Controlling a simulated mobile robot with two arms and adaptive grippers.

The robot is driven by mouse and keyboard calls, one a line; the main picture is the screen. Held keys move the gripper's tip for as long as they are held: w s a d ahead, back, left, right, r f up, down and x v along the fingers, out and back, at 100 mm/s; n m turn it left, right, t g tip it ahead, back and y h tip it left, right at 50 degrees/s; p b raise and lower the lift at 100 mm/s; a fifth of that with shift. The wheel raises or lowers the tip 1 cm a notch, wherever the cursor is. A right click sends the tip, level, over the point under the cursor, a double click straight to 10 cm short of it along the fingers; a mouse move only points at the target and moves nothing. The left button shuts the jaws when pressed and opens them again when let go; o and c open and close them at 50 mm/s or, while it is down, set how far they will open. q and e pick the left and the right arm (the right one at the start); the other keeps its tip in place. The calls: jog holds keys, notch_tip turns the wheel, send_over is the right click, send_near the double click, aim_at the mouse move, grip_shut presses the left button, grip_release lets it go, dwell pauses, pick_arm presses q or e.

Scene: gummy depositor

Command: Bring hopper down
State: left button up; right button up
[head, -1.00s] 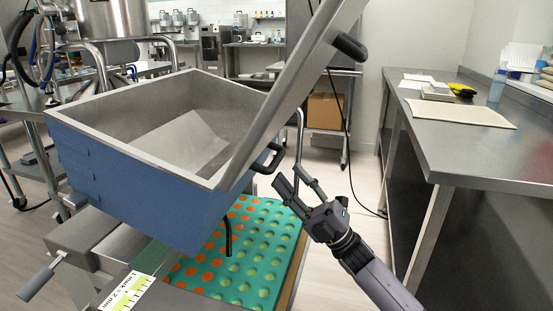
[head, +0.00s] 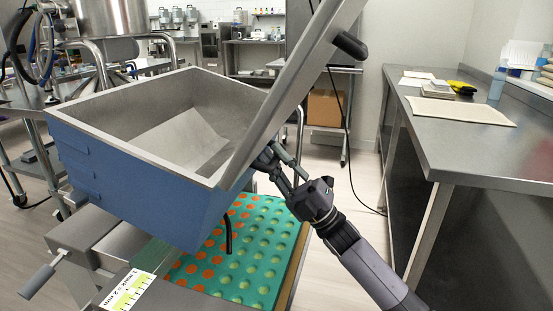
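The hopper (head: 130,190) is a large open steel box with blue outer sides, tilted and raised above the moulds. A black handle (head: 265,158) sits on its right side and is partly covered by my gripper. My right gripper (head: 272,156) is at this handle, its two fingers apart with the handle at their tips. I cannot tell if they touch it. Its arm comes in from the lower right. My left gripper is not in view.
A green mould tray (head: 262,262) with orange-filled and empty cavities lies below the hopper.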

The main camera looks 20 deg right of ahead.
grip_shut()
dwell(0.5)
jog(key=shift+r, duration=0.1)
jog(key=w+a+r+g+h+p, duration=0.1)
jog(key=p, duration=0.2)
jog(key=a+r+g+h+p, duration=0.1)
jog(key=p, duration=0.3)
jog(key=shift+w+a+r, duration=0.25)
jog(key=shift+w+r, duration=0.05)
jog(key=shift+w, duration=0.1)
jog(key=shift+h, duration=0.3)
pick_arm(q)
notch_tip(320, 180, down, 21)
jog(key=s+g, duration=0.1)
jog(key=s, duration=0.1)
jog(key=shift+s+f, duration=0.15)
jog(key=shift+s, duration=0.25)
